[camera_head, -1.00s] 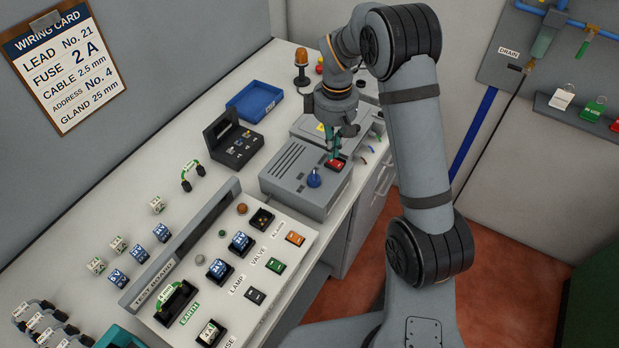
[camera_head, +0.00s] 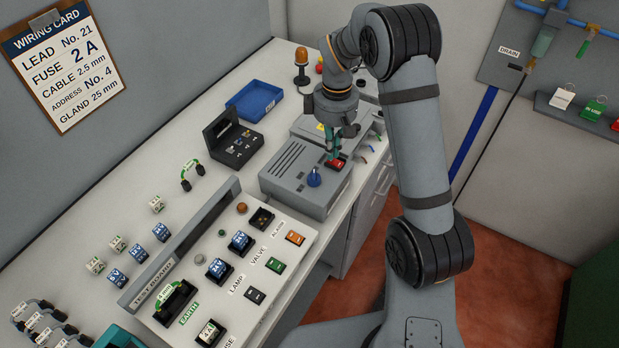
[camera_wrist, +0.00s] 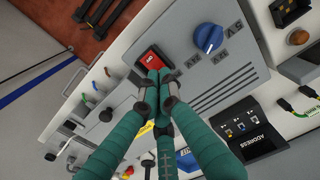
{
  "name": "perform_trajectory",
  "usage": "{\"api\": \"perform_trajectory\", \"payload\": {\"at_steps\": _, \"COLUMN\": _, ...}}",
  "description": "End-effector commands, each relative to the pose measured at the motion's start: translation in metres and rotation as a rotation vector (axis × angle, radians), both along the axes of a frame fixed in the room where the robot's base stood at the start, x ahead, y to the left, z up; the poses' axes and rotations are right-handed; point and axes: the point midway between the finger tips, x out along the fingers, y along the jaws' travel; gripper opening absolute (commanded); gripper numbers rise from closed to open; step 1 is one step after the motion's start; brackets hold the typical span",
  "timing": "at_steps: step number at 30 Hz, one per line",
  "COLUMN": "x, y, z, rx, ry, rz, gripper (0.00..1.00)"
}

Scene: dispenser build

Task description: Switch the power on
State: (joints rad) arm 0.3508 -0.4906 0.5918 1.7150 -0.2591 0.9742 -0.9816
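A red rocker switch (camera_head: 337,164) sits in the top of a grey power supply box (camera_head: 285,172), near a blue knob (camera_head: 313,178). The switch (camera_wrist: 152,60), with a dark frame and a small white mark, also shows in the wrist view beside the blue knob (camera_wrist: 208,38). My gripper (camera_head: 332,156) points down at the switch. In the wrist view its teal fingers (camera_wrist: 157,78) come together with their tips at the switch's lower edge, holding nothing. I cannot tell whether the tips touch or press the switch.
The test board (camera_head: 222,268) with switches and modules lies in front of the box. A black case (camera_head: 235,143) and a blue tray (camera_head: 255,102) stand to its left. An orange beacon (camera_head: 301,66) stands behind.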

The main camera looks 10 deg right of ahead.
Motion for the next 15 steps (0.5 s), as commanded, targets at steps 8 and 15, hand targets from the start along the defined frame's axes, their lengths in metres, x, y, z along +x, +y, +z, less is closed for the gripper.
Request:
{"api": "perform_trajectory", "payload": {"at_steps": 8, "x": -0.0001, "y": 0.0001, "z": -0.0051, "rx": 0.0, "ry": 0.0, "rz": 0.0, "gripper": 0.0}}
{"api": "perform_trajectory", "payload": {"at_steps": 15, "x": -0.0001, "y": 0.0001, "z": -0.0087, "rx": 0.0, "ry": 0.0, "rz": 0.0, "gripper": 0.0}}
